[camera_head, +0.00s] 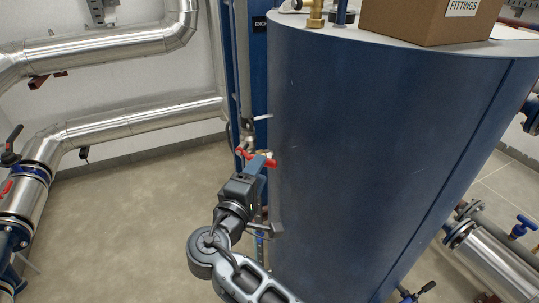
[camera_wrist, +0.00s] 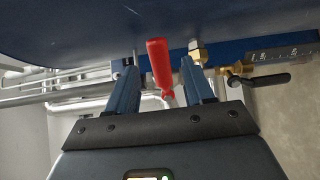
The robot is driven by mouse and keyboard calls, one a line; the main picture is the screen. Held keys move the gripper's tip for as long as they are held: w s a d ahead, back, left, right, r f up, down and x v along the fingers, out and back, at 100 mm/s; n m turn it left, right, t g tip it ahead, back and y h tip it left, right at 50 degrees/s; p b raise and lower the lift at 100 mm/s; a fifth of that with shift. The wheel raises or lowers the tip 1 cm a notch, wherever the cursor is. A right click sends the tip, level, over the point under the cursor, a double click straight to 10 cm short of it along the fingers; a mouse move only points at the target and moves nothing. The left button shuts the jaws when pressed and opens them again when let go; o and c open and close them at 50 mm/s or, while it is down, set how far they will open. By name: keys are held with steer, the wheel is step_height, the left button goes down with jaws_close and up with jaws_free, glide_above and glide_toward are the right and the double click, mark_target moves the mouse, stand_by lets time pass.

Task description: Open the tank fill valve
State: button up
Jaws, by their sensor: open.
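A red valve handle (camera_head: 270,163) shows at the left side of the blue tank (camera_head: 380,130), low down, partly hidden by my gripper. The valve body is hidden.
A brass fitting (camera_wrist: 197,50) and a brass valve with a black lever (camera_wrist: 262,80) are close to the right finger. A cardboard box (camera_head: 420,18) sits on the tank top. Silver pipes (camera_head: 130,122) run along the left wall. The floor (camera_head: 130,210) at left is clear.

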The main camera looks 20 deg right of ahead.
steer(key=x, duration=0.6)
steer(key=shift+w+d, duration=0.1)
steer(key=shift+d, duration=0.05)
steer(key=shift+c, duration=0.5)
steer(key=shift+f, duration=0.1)
jaws_close()
